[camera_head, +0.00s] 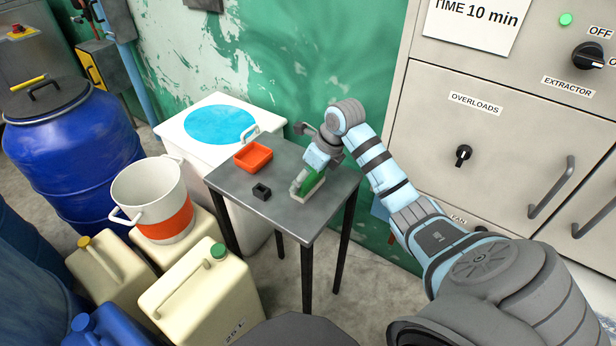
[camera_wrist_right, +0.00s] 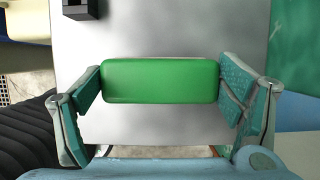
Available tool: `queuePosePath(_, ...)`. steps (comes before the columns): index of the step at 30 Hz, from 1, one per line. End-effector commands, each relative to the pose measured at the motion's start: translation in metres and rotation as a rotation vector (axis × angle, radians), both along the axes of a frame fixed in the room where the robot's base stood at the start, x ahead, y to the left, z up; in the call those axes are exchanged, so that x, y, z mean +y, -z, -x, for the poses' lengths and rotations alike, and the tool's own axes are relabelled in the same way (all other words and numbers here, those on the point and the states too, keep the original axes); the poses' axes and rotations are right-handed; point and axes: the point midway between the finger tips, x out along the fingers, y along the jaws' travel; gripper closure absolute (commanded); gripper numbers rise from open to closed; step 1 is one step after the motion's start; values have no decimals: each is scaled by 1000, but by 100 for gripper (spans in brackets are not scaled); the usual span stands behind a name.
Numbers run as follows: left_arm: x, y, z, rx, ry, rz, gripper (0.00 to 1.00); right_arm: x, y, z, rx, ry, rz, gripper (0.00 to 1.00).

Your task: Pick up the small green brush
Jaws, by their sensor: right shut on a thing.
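The small green brush (camera_head: 314,176) is at the right part of the small grey table, with a pale strip along its bottom edge. In the right wrist view its green back (camera_wrist_right: 160,80) lies lengthwise between the two finger pads. My right gripper (camera_head: 308,180) reaches down from above and is shut on the brush, one pad at each end (camera_wrist_right: 160,85). I cannot tell whether the brush touches the tabletop or is just above it. My left gripper is not in view.
The grey table (camera_head: 285,211) also bears an orange tray (camera_head: 253,156) and a small black holder (camera_head: 261,191). A white bin (camera_head: 180,136) stands behind it. Canisters (camera_head: 205,290), a white bucket (camera_head: 150,195) and a blue drum (camera_head: 75,140) crowd the left. Grey machine panels (camera_head: 480,140) stand at right.

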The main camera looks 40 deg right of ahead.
Motion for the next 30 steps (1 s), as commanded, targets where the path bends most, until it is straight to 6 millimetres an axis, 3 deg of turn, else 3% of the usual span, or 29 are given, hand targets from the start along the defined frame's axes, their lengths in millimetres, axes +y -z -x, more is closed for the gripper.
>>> queuePosePath(5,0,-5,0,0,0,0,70,0,-23,-1,-5,-1,1,44)
queuePosePath(8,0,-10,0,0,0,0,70,0,-51,-2,-7,-1,2,44)
queuePosePath(13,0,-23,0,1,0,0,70,0,-122,-2,-10,0,2,44)
queuePosePath(18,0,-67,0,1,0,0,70,0,-182,0,-1,0,0,44)
queuePosePath(23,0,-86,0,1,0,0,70,0,-200,0,-1,0,0,44)
queuePosePath(30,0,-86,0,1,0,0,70,0,-199,0,-1,0,0,44)
